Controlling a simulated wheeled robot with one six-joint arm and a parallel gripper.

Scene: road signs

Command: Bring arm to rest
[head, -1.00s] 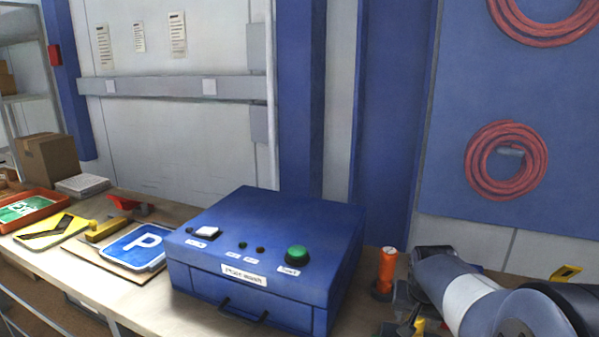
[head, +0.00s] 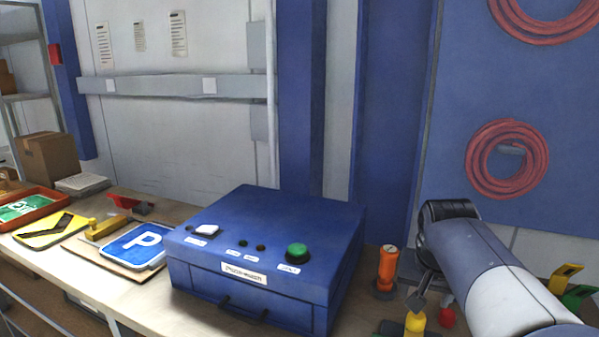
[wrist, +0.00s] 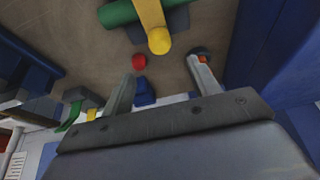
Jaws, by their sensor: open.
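My gripper (wrist: 161,70) is open in the wrist view, its two grey fingers apart with nothing held between them. It is above the brown worktop. In the head view my arm comes in at the lower right, raised above the bench to the right of the blue box (head: 265,255). The blue box has a green button (head: 297,253) and a white button (head: 207,230) on top. A blue sign with a white P (head: 135,246) lies on a board to its left.
An orange cylinder (head: 387,266) stands right of the box. A yellow round-topped piece (wrist: 159,40), a red knob (wrist: 139,62) and a green roll (wrist: 118,13) are below my gripper. A yellow sign (head: 50,233) and a red tray (head: 35,203) lie far left.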

